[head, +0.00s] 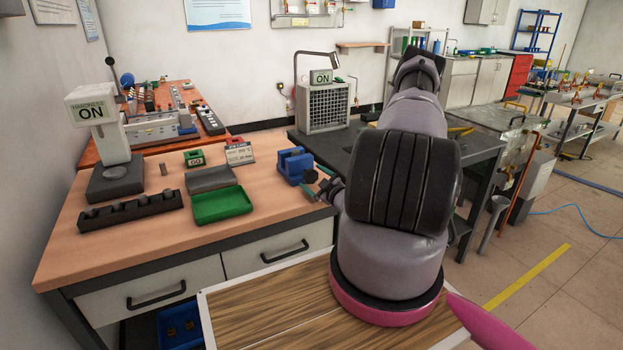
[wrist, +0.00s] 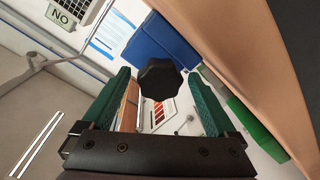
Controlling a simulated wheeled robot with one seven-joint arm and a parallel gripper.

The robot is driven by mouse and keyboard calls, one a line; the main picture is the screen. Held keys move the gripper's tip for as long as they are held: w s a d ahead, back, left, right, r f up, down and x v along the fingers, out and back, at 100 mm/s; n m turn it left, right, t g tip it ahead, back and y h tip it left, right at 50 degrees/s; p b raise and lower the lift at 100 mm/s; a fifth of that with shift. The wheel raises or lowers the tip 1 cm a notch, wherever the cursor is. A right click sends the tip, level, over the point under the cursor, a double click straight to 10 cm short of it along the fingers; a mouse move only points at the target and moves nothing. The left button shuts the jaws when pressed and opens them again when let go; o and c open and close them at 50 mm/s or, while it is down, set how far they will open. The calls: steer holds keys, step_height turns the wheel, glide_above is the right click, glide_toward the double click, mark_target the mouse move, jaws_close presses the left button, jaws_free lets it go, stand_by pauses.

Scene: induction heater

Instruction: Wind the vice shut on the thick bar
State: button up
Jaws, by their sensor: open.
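The blue vice (head: 295,165) stands at the right end of the wooden bench, and its blue body (wrist: 160,42) also shows in the wrist view. Its black lobed knob (wrist: 160,79) faces the wrist camera. My gripper (head: 318,184) is open beside the vice, with its two green fingers apart. In the wrist view the knob appears between the fingertips of my gripper (wrist: 158,76), with a gap on each side. I cannot tell whether they reach around it in depth. I cannot make out the thick bar in the vice jaws.
A dark rack (head: 130,209) and a hardness tester (head: 105,140) stand farther left. A heater unit (head: 323,107) stands behind on a dark table.

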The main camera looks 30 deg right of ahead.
steer(key=s, duration=0.9)
steer(key=shift+s+d+r, duration=0.2)
steer(key=shift+s+d, duration=0.1)
steer(key=shift+d, duration=0.15)
